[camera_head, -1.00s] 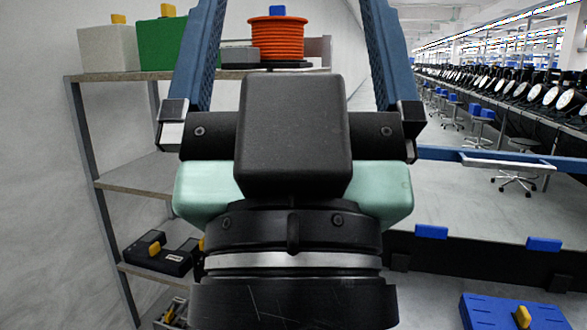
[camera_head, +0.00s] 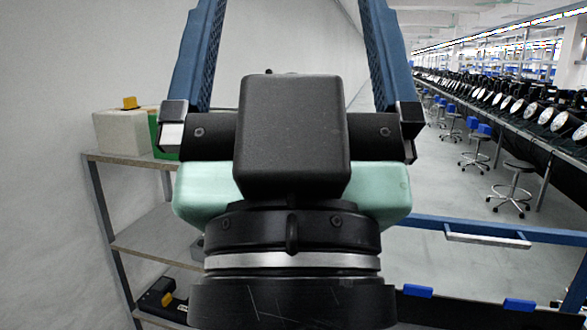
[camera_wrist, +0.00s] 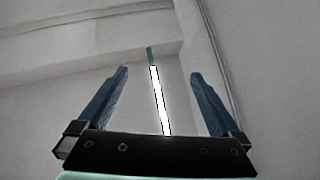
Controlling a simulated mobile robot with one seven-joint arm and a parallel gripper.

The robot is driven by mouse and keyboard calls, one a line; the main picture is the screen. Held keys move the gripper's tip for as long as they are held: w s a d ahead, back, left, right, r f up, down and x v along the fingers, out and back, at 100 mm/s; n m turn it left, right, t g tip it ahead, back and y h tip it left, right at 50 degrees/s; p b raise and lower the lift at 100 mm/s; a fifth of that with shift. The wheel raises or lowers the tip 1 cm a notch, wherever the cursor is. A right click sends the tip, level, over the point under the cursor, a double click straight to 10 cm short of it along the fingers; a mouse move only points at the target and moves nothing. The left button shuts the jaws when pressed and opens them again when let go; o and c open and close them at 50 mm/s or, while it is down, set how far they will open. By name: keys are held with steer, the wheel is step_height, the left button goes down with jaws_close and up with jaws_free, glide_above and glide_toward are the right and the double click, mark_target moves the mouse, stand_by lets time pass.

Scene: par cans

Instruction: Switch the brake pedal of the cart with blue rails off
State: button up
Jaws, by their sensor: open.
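My gripper (camera_head: 290,15) rises in front of the head camera, its two blue fingers wide apart with nothing between them. In the wrist view my gripper (camera_wrist: 159,73) points at the pale wall and ceiling. A blue rail (camera_head: 480,228) with a silver bar on it crosses the right of the head view, beyond and below my gripper. It looks like part of a cart with blue rails. Blue blocks (camera_head: 519,305) sit along a dark edge near the bottom. I cannot make out a brake pedal; the lower part of the cart is out of frame.
A shelf rack (camera_head: 125,158) stands at left, bearing a pale box (camera_head: 122,132) and a green box partly hidden by my gripper. A dark case (camera_head: 163,298) lies lower. Stools (camera_head: 513,185) and a long row of lamps (camera_head: 510,105) stand at right. Floor shows between.

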steer(key=shift+r, duration=0.1)
steer(key=c, duration=0.3)
steer(key=shift+r+p, duration=0.3)
steer(key=shift+c, duration=1.2)
step_height(320, 180, up, 8)
steer(key=p, duration=0.8)
steer(key=shift+r, duration=0.1)
steer(key=c, duration=1)
step_height(320, 180, up, 8)
steer(key=p, duration=0.8)
steer(key=shift+d+r, duration=0.15)
steer(key=shift+r, duration=0.05)
jaws_close()
steer(key=shift+f, duration=0.15)
steer(key=shift+d, duration=0.15)
